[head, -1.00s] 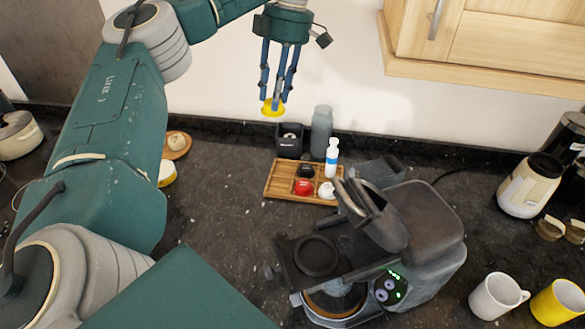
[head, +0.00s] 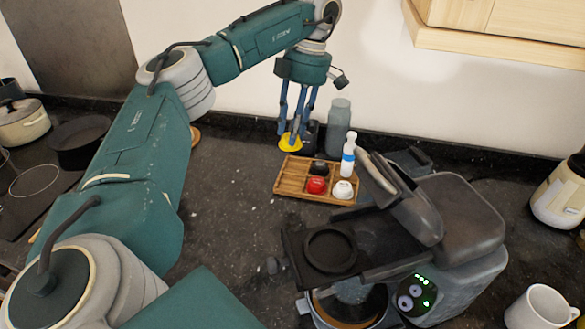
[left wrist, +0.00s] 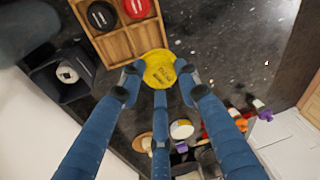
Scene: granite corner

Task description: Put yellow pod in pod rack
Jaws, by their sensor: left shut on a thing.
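The yellow pod (head: 289,143) is held between the fingertips of my left gripper (head: 292,134). In the left wrist view the pod (left wrist: 160,69) faces the camera with dark print on it, and the fingers (left wrist: 158,80) close around its rim. The wooden pod rack (head: 290,180) lies on the counter just below and right of the pod in the head view. It holds a black pod (head: 318,167), a red pod (head: 316,185) and a white pod (head: 343,189). Its left compartments look empty. The pod appears above the rack's far left edge. My right gripper is out of view.
A grey bottle (head: 338,124) and a black box, clearer in the left wrist view (left wrist: 62,78), stand behind the rack. A white bottle (head: 348,156) stands at its right. The coffee machine (head: 430,220) is close in front and right. Counter left of the rack is clear.

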